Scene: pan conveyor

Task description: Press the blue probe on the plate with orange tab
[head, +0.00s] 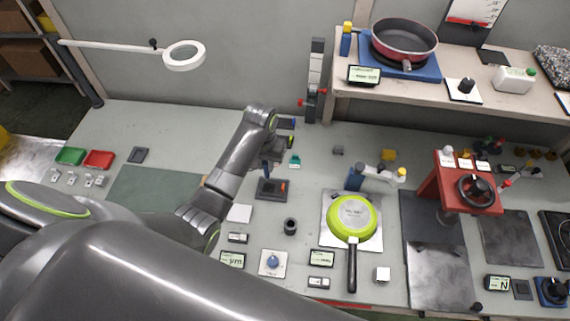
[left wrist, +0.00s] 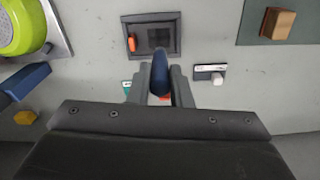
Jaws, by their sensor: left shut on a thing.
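The dark square plate (head: 266,193) with the orange tab (head: 284,187) lies on the bench, right of my left forearm. In the left wrist view the plate (left wrist: 150,22) is at the top middle, with its orange tab (left wrist: 131,44) near one edge. My left gripper (head: 276,152) is over the bench behind the plate. In the left wrist view my left gripper (left wrist: 157,92) is shut on the dark blue probe (left wrist: 160,70). The probe's end appears just short of the plate; I cannot tell its height or whether it touches. My right gripper is not in view.
A teal item (head: 295,160) sits close to the left gripper. A lime-green pan (head: 350,215) on a metal plate and a black cup (head: 290,226) are nearby. A red press (head: 465,190) stands farther right.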

